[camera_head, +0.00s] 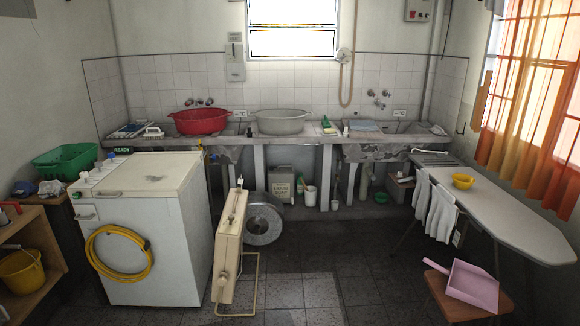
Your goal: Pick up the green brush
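I cannot pick out the green brush for certain. A small green object (326,122) stands on the concrete washtub counter (290,140), right of the grey basin; it is too small to tell whether it is a brush. Another narrow green item (300,184) is under the counter, beside a grey canister (281,184). Neither of my grippers is in view.
An ironing board (500,215) and a stool with a pink dustpan (473,284) stand at right.

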